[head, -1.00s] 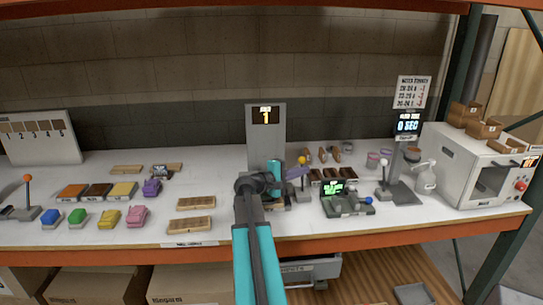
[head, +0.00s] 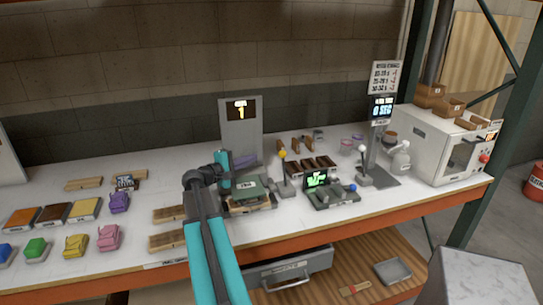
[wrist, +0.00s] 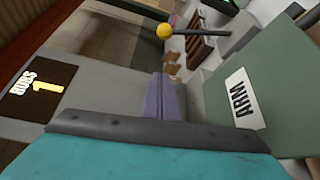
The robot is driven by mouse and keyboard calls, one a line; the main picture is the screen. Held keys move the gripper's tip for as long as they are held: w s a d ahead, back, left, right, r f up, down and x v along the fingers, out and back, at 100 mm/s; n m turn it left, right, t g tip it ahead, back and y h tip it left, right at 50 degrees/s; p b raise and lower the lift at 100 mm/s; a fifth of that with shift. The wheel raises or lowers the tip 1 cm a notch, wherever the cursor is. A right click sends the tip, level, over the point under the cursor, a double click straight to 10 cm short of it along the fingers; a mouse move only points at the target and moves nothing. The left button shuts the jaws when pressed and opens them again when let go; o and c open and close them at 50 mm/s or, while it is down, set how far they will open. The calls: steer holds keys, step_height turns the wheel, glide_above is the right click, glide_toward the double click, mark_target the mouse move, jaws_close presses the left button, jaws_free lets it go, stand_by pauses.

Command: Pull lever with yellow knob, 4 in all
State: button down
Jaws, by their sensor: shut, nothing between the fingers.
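The yellow knob (head: 282,153) tops a thin upright lever at the right side of a grey machine with a tall panel (head: 240,125). The panel's display reads 1. In the wrist view the yellow knob (wrist: 164,31) is at the upper middle, with its dark rod running right. My gripper (head: 247,161) is in front of the panel, left of the knob and apart from it. Its lavender fingers (wrist: 160,98) are together and empty in the wrist view. A green plate (wrist: 235,90) labelled ARM is beside them.
A device with a green screen (head: 316,180) and blue knob stands right of the lever. Farther right are a white-knobbed lever (head: 362,150) and a white oven (head: 440,145). Wooden trays (head: 168,214) and coloured blocks (head: 108,236) lie to the left.

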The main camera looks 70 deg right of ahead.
mark_target(284, 167)
steer(key=shift+p+x, duration=0.35)
steer(key=shift+x, duration=0.5)
steer(key=r+p+x, duration=0.1)
steer(key=p+x, duration=0.2)
steer(key=x, duration=0.5)
steer(key=shift+s+a+f+p, duration=0.1)
steer(key=shift+s+a+p, duration=0.4)
steer(key=shift+s, duration=0.35)
steer(key=shift+s+a+p, duration=0.35)
steer(key=shift+s+a, duration=0.25)
steer(key=shift+s, duration=0.2)
